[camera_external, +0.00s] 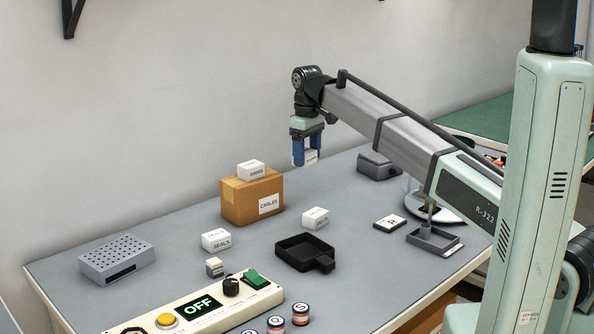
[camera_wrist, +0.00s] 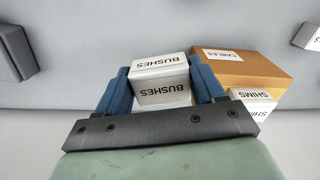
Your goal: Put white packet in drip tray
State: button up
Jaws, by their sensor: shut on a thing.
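My gripper (camera_external: 306,158) is shut on a white packet (camera_external: 312,156) and holds it in the air above the back of the table. In the wrist view my gripper (camera_wrist: 160,78) has its blue fingers on either side of this packet, which is marked BUSHES (camera_wrist: 161,72). A black, shallow, open tray (camera_external: 292,256) with a short spout or handle lies on the table, in front of and below my gripper; it looks like the drip tray and is empty. Other white packets are a SEALS packet (camera_external: 216,240), a SHIMS packet (camera_external: 251,170) and one packet (camera_external: 316,217) behind the tray.
The SHIMS packet is on a brown CABLES box (camera_external: 236,205). A perforated grey block (camera_external: 117,260) stands at left and a control panel (camera_external: 220,302) in front. A small grey tray (camera_external: 432,240), a flat card (camera_external: 389,222) and a dark grey block (camera_external: 377,167) are at right.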

jog(key=s+d+n, duration=0.2)
jog(key=s, duration=3.1)
jog(key=shift+s+a+f, duration=0.1)
jog(key=shift+f, duration=2.2)
jog(key=shift+s+a+f, duration=0.1)
jog(key=shift+f, duration=2.2)
jog(key=o, duration=1.2)
jog(key=shift+f, duration=0.15)
jog(key=shift+r, duration=6.15)
